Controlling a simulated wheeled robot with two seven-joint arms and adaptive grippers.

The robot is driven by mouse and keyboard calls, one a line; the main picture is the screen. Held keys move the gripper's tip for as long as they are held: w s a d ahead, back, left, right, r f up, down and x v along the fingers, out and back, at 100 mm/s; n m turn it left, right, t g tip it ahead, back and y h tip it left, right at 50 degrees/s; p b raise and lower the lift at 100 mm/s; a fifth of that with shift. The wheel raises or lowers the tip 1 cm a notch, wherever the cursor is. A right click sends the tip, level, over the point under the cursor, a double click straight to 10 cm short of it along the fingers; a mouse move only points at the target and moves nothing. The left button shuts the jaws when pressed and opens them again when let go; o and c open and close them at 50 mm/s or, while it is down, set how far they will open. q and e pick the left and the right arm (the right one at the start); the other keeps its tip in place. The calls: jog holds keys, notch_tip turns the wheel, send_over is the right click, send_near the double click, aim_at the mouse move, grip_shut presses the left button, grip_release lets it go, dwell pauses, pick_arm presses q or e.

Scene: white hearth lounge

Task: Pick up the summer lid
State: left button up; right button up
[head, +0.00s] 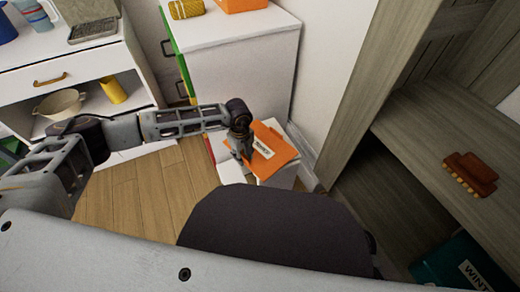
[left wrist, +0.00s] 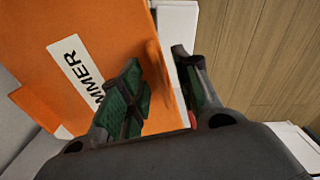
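The summer lid (head: 279,155) is a flat orange panel with a white label, on top of a small white box or stand (head: 285,178) beside the white cabinet. In the left wrist view the lid (left wrist: 110,30) fills the upper left, its label reading "MMER" with the start hidden by a finger. My left gripper (head: 240,152) is at the lid's left edge. In the left wrist view the gripper (left wrist: 158,95) is open, one finger over the orange face and the other past the edge, with the lid's edge between them. I cannot tell whether either finger touches it. My right gripper is not in view.
A white cabinet (head: 235,60) stands behind the lid. A wooden shelf unit (head: 420,130) on the right holds a brown brush (head: 470,174), with a teal box (head: 455,262) labelled "WINT" below. A white sideboard (head: 75,65) is at the left. Wooden floor (head: 150,190) lies clear below my arm.

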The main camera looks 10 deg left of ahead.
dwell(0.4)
pick_arm(q)
grip_shut()
